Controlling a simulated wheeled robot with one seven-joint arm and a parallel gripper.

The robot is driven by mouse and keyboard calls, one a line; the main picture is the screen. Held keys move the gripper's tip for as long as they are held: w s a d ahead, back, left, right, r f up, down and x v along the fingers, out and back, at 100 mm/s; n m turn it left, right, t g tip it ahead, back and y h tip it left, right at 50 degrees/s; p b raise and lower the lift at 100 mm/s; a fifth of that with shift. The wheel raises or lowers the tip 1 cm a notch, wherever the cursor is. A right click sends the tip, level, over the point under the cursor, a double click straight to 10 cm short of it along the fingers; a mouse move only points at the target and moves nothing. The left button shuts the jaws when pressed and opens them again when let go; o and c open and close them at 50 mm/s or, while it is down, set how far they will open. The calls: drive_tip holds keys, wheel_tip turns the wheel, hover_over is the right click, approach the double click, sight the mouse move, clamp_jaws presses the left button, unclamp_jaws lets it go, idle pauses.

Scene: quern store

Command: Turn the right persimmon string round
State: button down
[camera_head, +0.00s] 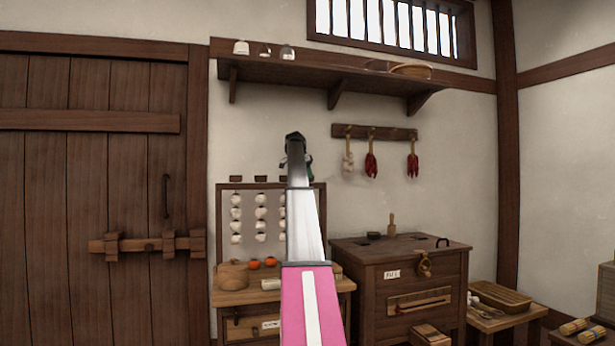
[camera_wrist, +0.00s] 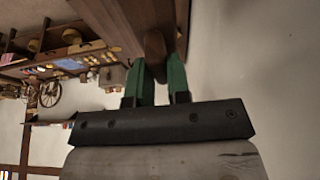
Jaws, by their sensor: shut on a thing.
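The persimmon strings hang as columns of pale round fruit on a wooden rack (camera_head: 221,215) in the head view. The left string (camera_head: 236,212) and the middle string (camera_head: 260,212) are clear. The rightmost visible string (camera_head: 282,212) is partly hidden behind my arm. Small brown blocks stand above the rack's top bar. My gripper (camera_wrist: 160,70) shows green fingers in the wrist view, shut on a brown wooden piece (camera_wrist: 155,46). I cannot tell surely that this piece is the right string's top block. In the head view my gripper is up by the rack's top, its fingertips mostly hidden.
A wall shelf (camera_head: 330,68) runs above the rack. A peg rail (camera_head: 374,132) with hanging bundles is to the right. A wooden chest (camera_head: 400,270) stands right of the low table (camera_head: 330,286), which holds orange persimmons (camera_head: 262,263). A barred door (camera_head: 90,200) is at left.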

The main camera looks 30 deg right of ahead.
drive_tip(key=c, duration=1.1)
unclamp_jaws()
drive_tip(key=v, duration=1)
drive_tip(key=shift+a+r, duration=0.15)
drive_tip(key=shift+r, duration=0.25)
drive_tip(key=shift+s, duration=0.1)
